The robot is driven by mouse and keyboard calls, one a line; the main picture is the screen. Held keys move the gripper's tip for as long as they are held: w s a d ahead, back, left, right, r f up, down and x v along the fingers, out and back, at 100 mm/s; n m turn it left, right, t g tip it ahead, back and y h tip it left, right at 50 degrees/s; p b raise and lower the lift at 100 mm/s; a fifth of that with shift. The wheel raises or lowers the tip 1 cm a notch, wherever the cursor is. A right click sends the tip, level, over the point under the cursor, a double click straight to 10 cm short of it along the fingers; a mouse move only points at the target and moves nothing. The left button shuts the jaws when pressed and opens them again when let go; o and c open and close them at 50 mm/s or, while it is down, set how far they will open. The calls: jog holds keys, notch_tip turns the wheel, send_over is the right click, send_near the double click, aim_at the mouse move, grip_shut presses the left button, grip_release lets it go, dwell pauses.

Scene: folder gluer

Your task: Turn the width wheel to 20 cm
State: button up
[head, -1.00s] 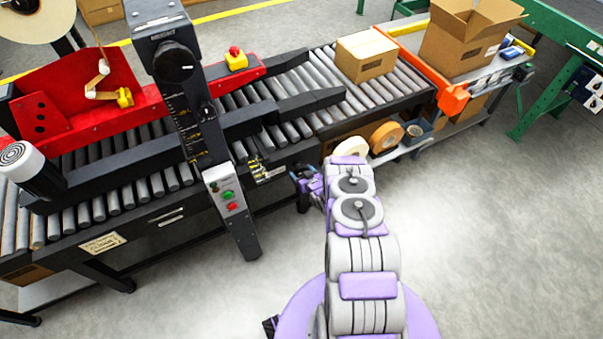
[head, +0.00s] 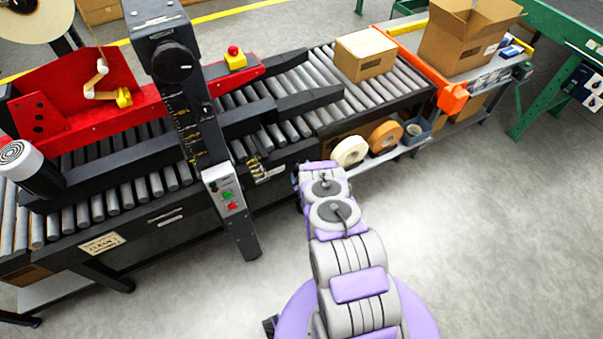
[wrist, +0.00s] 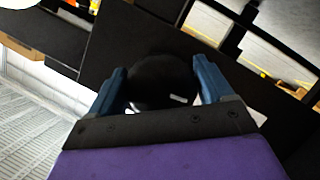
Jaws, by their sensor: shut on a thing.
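In the wrist view a round black wheel (wrist: 162,82) with a small white mark sits between the two blue fingers of my gripper (wrist: 160,78), which is shut on it. The wheel is on the dark side of the machine. In the head view my own arm covers the wheel and most of the gripper. A small scale with yellow marks (head: 258,168) is on the conveyor's near side, just left of the gripper. Its reading is too small to tell.
A black mast (head: 190,110) with a dark knob (head: 172,62) and a button box (head: 224,190) stands left of my arm. Tape rolls (head: 385,136) lie on a low shelf to the right. A carton (head: 365,54) is on the rollers. The floor at right is clear.

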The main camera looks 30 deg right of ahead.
jog(key=shift+n+h, duration=0.3)
jog(key=shift+n, duration=0.1)
dwell(0.4)
jog(key=o, duration=0.9)
jog(key=shift+o, duration=0.2)
jog(key=p+v, duration=0.4)
jog(key=v, duration=1.3)
jog(key=shift+s+f+p, duration=0.15)
jog(key=shift+s+p, duration=0.15)
jog(key=shift+p, duration=0.1)
